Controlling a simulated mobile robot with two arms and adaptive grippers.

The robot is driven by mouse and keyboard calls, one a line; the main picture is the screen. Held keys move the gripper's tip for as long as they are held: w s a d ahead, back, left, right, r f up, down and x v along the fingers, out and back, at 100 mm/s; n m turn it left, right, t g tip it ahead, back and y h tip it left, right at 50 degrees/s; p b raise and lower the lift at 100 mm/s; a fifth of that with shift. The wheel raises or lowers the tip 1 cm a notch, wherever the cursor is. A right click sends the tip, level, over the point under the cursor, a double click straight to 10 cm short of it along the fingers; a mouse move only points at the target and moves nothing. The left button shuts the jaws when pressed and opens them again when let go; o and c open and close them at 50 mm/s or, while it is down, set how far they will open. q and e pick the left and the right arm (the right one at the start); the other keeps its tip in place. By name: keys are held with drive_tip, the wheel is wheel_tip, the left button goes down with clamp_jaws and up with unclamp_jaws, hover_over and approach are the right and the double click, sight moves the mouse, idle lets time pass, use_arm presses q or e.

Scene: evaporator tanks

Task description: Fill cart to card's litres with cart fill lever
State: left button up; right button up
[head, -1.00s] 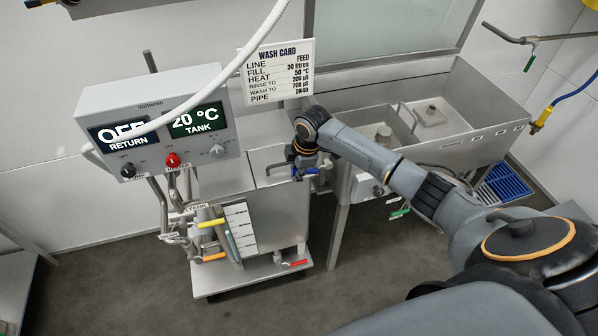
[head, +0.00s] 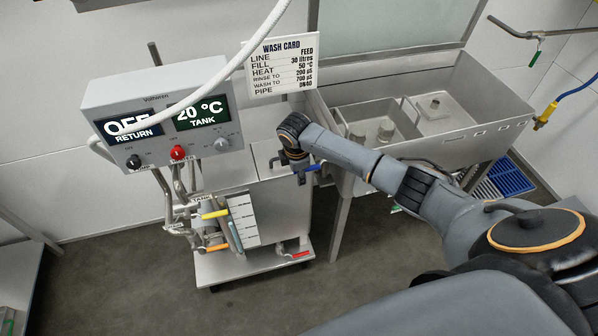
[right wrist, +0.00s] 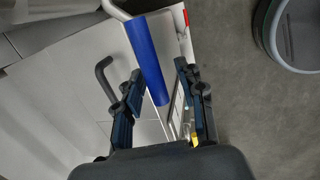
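The cart (head: 262,262) is a steel tank on a wheeled base, with a white level scale (head: 244,221) on its front; its marks are too small to read. The wash card (head: 280,65) lists fill 30 litres and heat 50 °C. A blue lever (head: 312,168) is at the cart's top right edge. In the right wrist view its long blue handle (right wrist: 148,58) reaches between the fingertips. My right gripper (right wrist: 160,82) is open around the handle's end, with gaps visible. In the head view this gripper (head: 301,173) is mostly hidden by its wrist. My left gripper is out of view.
The control box (head: 158,115) reads OFF for return and 20 °C for tank. A white hose (head: 245,50) passes in front of it. Yellow, orange and red handles are lower on the cart. A steel sink (head: 450,115) stands right. The floor in front is clear.

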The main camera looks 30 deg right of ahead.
drive_tip(key=shift+r, duration=0.1)
drive_tip(key=shift+r, duration=0.25)
drive_tip(key=v, duration=1.1)
drive_tip(key=shift+r, duration=0.2)
drive_tip(key=shift+c, duration=0.4)
